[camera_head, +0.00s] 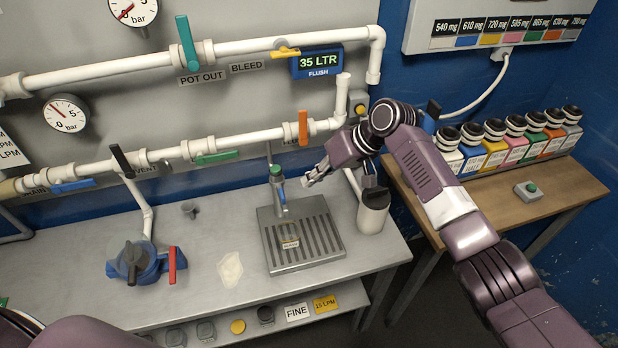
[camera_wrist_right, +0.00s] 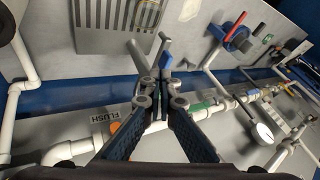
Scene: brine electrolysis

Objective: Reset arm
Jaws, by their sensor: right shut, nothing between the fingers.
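My right arm comes in from the right in the head view. Its gripper (camera_head: 308,179) is shut and empty, in the air above the right part of the metal bench (camera_head: 205,250), just right of the small tap (camera_head: 279,186) over the slotted drain tray (camera_head: 272,266). In the right wrist view the fingertips (camera_wrist_right: 158,86) are together, with the tap and tray beyond them. Whether the gripper touches the tap is unclear, but it does not hold it. My left gripper does not show; only a dark rounded part of me is at the bottom left.
White pipes with coloured valve handles (camera_head: 187,43) run along the wall panel. A white cylinder (camera_head: 373,211) stands close below my right gripper. A blue device (camera_head: 138,262) with a red lever is left.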

